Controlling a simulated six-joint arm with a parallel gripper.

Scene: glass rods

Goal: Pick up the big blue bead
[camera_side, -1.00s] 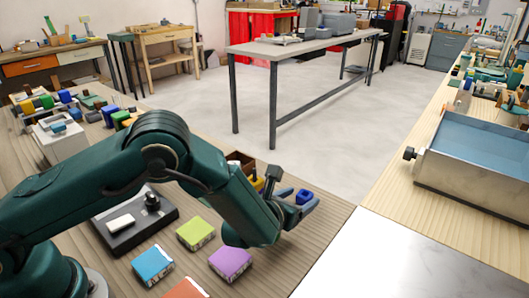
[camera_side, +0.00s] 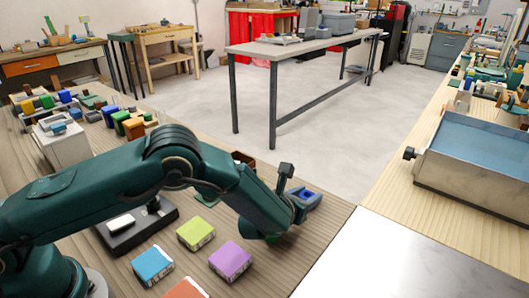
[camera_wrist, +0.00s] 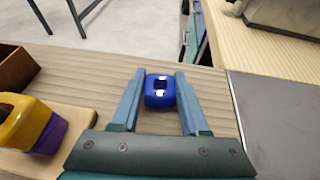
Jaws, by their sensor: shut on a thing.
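The big blue bead (camera_wrist: 159,96) has a squarish body with a dark hole, and in the wrist view it sits between the two blue-grey fingers. My gripper (camera_wrist: 160,76) is shut on it, one finger against each side, near the fingertips. In the side view my gripper (camera_side: 309,200) is low near the far right corner of the wooden table, with the bead (camera_side: 306,194) partly hidden by a finger. I cannot tell whether the bead touches the table.
A yellow and purple piece (camera_wrist: 38,122) on a light board and a brown box (camera_wrist: 14,70) lie to the left. Green (camera_side: 197,233), purple (camera_side: 230,261) and blue (camera_side: 152,266) blocks lie nearer the front. The table's edge is close by; a metal surface (camera_side: 385,262) lies to the right.

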